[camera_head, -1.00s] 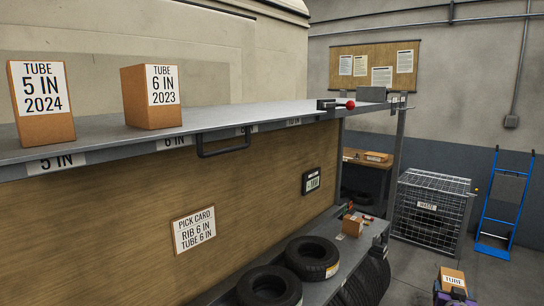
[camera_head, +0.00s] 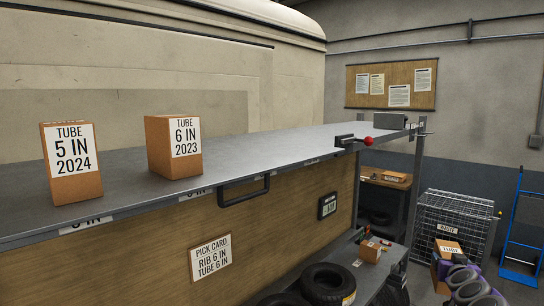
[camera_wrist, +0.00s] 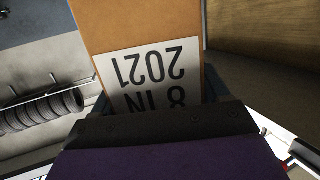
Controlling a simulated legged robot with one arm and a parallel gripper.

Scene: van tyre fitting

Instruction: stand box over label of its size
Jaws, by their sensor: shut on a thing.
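My gripper (camera_head: 468,284) is at the lower right of the head view, shut on a cardboard box (camera_head: 440,270). The box's white label shows TUBE in the head view; in the wrist view the held box (camera_wrist: 140,30) reads 8 IN 2021, upside down. A TUBE 5 IN 2024 box (camera_head: 73,187) and a TUBE 6 IN 2023 box (camera_head: 160,150) stand upright on the grey shelf top (camera_head: 270,150). Below them the shelf edge bears a 5 IN label (camera_head: 85,224) and a partly hidden 6 IN label (camera_head: 193,193). A farther edge label (camera_head: 312,162) is too small to read.
A black handle (camera_head: 243,190) juts from the shelf front, and a red knob (camera_head: 369,141) sits at its far end. The shelf top between the 6 IN box and the knob is clear. Tyres (camera_head: 328,282) lie below. A wire cage (camera_head: 452,213) stands on the floor.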

